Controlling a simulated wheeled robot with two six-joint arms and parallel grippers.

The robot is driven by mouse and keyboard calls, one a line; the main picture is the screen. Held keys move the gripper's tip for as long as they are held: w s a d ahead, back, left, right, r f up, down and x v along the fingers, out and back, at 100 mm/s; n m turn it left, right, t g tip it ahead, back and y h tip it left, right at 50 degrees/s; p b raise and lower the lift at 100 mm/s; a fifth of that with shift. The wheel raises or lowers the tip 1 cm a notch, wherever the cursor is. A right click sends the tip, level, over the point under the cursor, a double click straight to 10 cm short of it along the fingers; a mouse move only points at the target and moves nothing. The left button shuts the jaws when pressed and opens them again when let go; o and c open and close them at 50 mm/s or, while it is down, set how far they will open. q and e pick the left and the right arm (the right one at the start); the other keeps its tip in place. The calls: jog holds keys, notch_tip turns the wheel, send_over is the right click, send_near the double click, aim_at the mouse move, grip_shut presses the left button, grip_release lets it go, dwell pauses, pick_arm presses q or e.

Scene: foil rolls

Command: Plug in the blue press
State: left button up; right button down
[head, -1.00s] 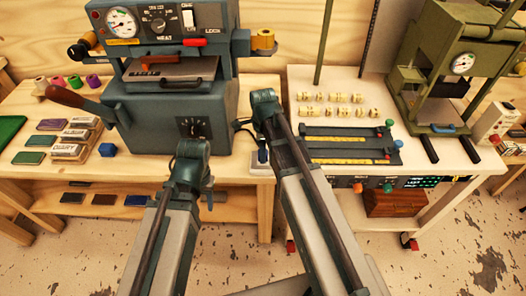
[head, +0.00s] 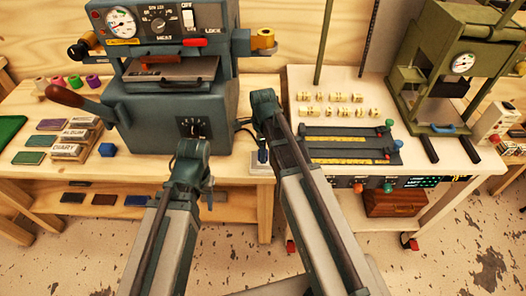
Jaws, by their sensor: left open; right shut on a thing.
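The blue-grey press (head: 165,115) stands on the left wooden bench, with a round gauge, a switch and a red handle. A dark cable (head: 243,124) comes out beside its right side and runs behind my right wrist. My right gripper (head: 262,148) is at the bench's right end, mostly hidden by its own arm. It is shut on what looks like the dark plug of this cable, just above a small pale block (head: 257,168). Whether plug and block touch is unclear. My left gripper (head: 207,188) is open in front of the press, its fingers mostly hidden.
The right table holds brass type pieces (head: 335,104), a dark rail fixture (head: 350,146) and a green press (head: 455,70). A gap separates the tables.

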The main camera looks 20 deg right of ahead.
jog(key=shift+f+b, duration=0.6)
jog(key=shift+f, duration=0.05)
jog(key=shift+c, duration=1.3)
grip_release()
jog(key=shift+r, duration=0.1)
jog(key=shift+r, duration=0.1)
notch_tip(320, 180, up, 14)
jog(key=p, duration=1.4)
jog(key=shift+f, duration=0.2)
